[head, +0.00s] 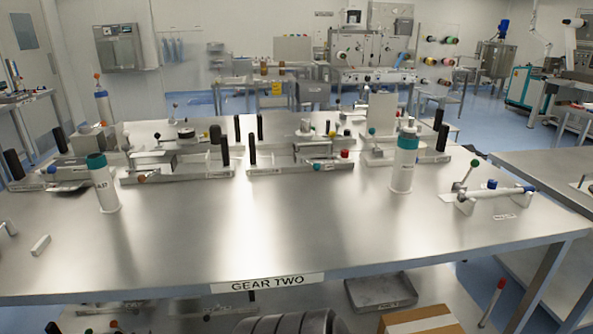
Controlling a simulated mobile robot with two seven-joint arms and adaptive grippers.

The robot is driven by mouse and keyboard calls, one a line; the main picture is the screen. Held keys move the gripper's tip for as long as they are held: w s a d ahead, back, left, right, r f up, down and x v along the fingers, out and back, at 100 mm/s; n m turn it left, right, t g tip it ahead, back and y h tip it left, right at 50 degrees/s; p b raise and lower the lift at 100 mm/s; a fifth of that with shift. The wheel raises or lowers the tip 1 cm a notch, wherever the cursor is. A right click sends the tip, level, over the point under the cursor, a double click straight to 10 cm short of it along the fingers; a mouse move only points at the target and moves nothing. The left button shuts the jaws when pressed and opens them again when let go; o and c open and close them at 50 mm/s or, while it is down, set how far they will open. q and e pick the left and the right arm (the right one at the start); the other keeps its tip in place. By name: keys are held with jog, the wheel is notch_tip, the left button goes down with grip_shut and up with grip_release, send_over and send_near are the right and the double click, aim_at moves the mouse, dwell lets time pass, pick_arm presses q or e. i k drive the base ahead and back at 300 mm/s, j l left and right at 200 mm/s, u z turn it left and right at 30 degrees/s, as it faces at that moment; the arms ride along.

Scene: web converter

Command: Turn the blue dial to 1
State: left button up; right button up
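A small blue knob (492,184) sits on a metal fixture (484,198) at the right end of the steel table. It may be the blue dial, but it is too small to be sure. No number or mark on it can be read. A green ball-topped lever (473,164) stands just left of it, and a rod with a blue end (530,190) lies to its right. Neither of my grippers is in view.
Another table (555,175) stands right, across a gap.

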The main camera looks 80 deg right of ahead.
aim_at(492, 183)
jog(key=z, duration=4)
jog(key=i+l+z, duration=0.15)
jog(key=i+z, duration=0.15)
